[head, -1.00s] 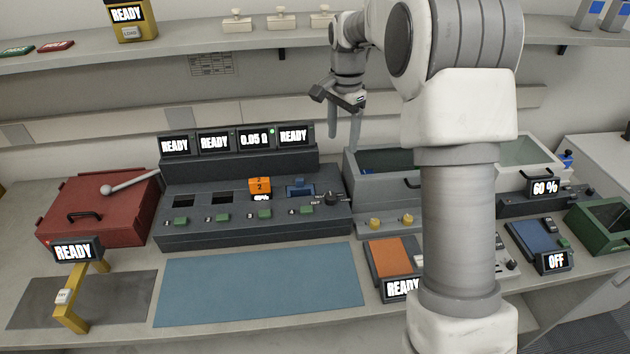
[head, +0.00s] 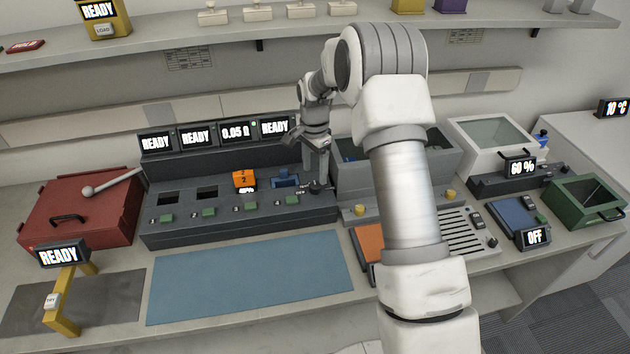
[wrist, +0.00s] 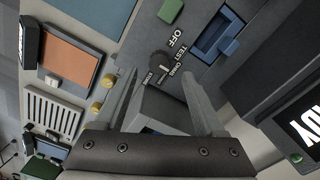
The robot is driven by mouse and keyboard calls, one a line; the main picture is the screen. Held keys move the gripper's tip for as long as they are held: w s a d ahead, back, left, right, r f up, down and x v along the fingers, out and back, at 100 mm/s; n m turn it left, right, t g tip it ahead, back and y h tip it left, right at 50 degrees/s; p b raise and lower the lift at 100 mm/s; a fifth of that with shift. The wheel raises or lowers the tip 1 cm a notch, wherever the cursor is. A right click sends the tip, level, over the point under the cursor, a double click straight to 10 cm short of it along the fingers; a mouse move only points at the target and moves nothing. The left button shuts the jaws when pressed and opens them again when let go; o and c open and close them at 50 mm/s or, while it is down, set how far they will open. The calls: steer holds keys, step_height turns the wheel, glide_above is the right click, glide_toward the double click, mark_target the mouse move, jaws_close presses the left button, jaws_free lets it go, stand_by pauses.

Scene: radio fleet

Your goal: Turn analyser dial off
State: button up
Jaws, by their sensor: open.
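The analyser (head: 200,232) is a dark grey console with several small screens along its back, one reading 0.05 Ω and the others READY. Its dial (head: 316,188) is a small dark knob at the console's right end. In the wrist view the dial (wrist: 159,61) shows with printed words around it, OFF and TEST among them. Its exact pointer setting is too small to tell. My gripper (head: 317,172) is above the dial, pointing down. In the wrist view my gripper (wrist: 158,76) is open, with the dial between and just beyond its fingertips, apparently untouched.
A blue slot (head: 286,180) and an orange block (head: 244,180) are left of the dial. A grey open bin (head: 350,178) stands close on the right. Yellow knobs (head: 360,210) and an orange pad (head: 367,245) lie in front of it. The blue mat (head: 245,277) is clear.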

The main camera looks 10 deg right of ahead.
mark_target(315, 185)
step_height(315, 185, down, 5)
steer(key=shift+r, duration=0.1)
stand_by(0.3)
jaws_close()
